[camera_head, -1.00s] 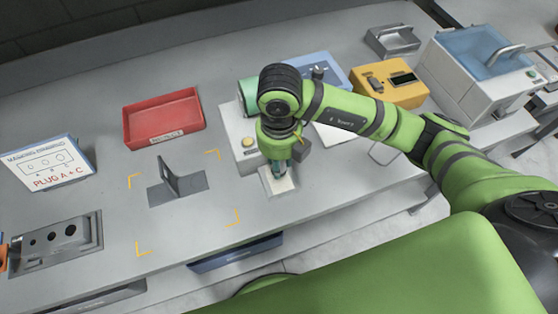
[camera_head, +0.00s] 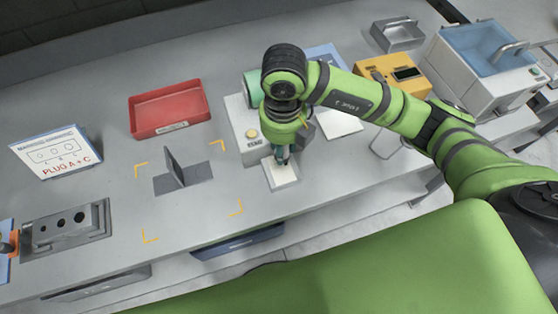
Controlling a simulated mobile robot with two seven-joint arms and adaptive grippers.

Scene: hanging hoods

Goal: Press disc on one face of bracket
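The grey bracket (camera_head: 173,168) stands on the bench inside yellow corner marks, with one upright plate on a flat base. My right arm comes in from the right, and its gripper (camera_head: 283,158) points down over a small white pad (camera_head: 284,177) right of the bracket. The fingers are small and partly hidden by the wrist, so I cannot tell whether they are open or shut. I cannot make out a disc; one may be hidden at the fingertips. My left gripper is not in view.
A red tray (camera_head: 168,112) lies behind the bracket. A white machine with a yellow button (camera_head: 252,134) stands close beside the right gripper. A sign reading "PLUG A + C" (camera_head: 56,152) and a grey block with holes (camera_head: 66,226) are at left. Bench around the bracket is clear.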

